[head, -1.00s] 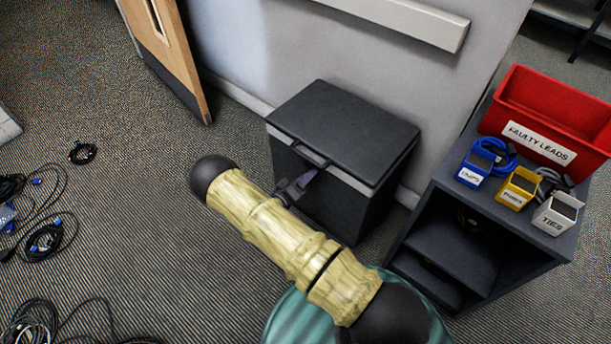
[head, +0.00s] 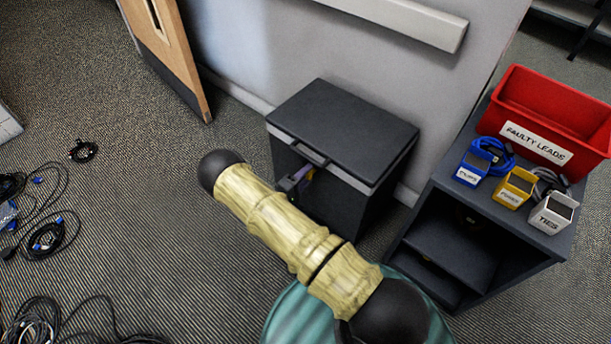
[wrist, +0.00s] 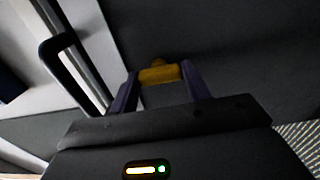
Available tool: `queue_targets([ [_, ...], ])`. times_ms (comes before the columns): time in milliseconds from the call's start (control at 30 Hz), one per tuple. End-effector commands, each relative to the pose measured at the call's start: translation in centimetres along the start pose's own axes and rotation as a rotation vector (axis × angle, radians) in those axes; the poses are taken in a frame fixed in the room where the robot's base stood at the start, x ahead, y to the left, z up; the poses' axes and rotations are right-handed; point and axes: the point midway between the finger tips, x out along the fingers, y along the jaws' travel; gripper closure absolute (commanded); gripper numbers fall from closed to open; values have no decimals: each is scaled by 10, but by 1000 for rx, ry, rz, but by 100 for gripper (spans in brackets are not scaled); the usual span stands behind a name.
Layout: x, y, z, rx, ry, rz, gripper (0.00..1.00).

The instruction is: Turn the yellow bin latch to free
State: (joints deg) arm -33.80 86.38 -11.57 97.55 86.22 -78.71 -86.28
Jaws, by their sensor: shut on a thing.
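The dark bin (head: 345,130) with a grey rim and a front handle stands against the wall in the head view. Its yellow latch (wrist: 158,74) shows in the wrist view, between the purple fingers of my gripper (wrist: 160,82). My gripper is shut on the latch, at the bin's front face. The bin handle (wrist: 62,65) also shows in the wrist view, left of the fingers.
A dark shelf unit (head: 405,235) stands right of the bin, with a red "FAULTY LEADS" crate (head: 585,125) and small blue, yellow and white boxes on top. Coiled cables (head: 45,240) lie on the floor at left. A wooden door (head: 165,50) stands at the back left.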

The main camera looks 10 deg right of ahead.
Motion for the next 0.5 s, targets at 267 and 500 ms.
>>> queue_targets([
  [267, 0, -1, -1, -3, 3, -4, 76],
  [500, 1, -1, 0, -2, 0, -2, 31],
])
